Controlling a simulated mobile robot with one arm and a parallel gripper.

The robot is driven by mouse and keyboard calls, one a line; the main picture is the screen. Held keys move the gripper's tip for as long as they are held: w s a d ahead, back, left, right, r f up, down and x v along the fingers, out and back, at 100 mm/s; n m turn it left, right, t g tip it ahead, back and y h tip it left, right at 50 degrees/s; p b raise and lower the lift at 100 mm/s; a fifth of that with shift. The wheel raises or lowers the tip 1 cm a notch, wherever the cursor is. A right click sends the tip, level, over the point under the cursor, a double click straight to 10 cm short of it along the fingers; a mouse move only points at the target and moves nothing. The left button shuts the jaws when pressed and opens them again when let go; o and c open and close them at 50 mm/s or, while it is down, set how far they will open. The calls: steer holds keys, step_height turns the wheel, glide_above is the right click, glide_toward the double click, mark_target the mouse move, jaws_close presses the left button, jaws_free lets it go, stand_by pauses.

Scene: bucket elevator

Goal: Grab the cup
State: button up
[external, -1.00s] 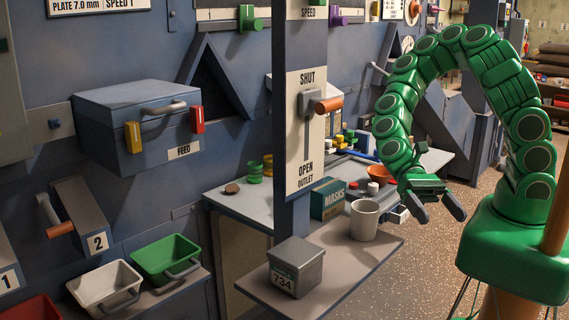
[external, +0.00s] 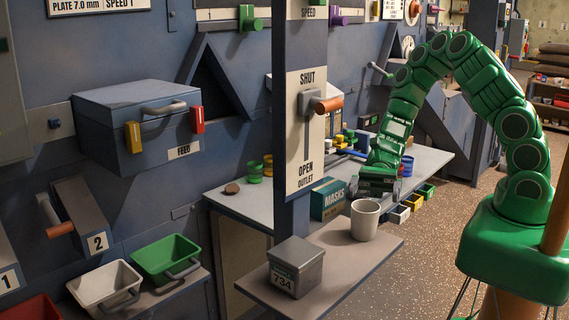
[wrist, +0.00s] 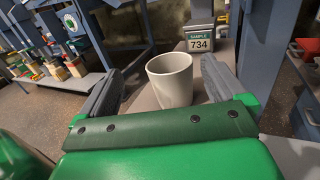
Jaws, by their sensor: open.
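A plain white cup (external: 365,220) stands upright on the grey shelf (external: 330,262) in the external view. It also shows in the wrist view (wrist: 171,80), ahead of my gripper and roughly between its fingers. My gripper (external: 377,188) is just behind and above the cup in the external view, its fingers partly hidden there. In the wrist view my gripper (wrist: 160,88) is open, with one dark finger on each side of the cup and gaps to it. I cannot tell how far the fingertips reach along the cup.
A grey box labelled sample 734 (external: 296,266) stands on the same shelf, left of the cup; it shows beyond the cup in the wrist view (wrist: 200,34). A blue post (external: 292,215) and a green masks box (external: 328,199) are close by.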

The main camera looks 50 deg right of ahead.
mark_target(363, 220)
steer(key=shift+w+a+f, duration=0.1)
steer(key=shift+a+f, duration=0.1)
steer(key=shift+f, duration=0.45)
steer(key=shift+w+a+f, duration=0.1)
steer(key=shift+a+f, duration=0.05)
steer(key=shift+f, duration=0.45)
steer(key=shift+f+x, duration=0.2)
steer(key=shift+x, duration=1.7)
steer(key=shift+f+x, duration=0.15)
steer(key=shift+x, duration=1.75)
steer(key=shift+w+a, duration=0.1)
steer(key=shift+w, duration=0.1)
steer(key=shift+c, duration=0.3)
steer(key=c, duration=1)
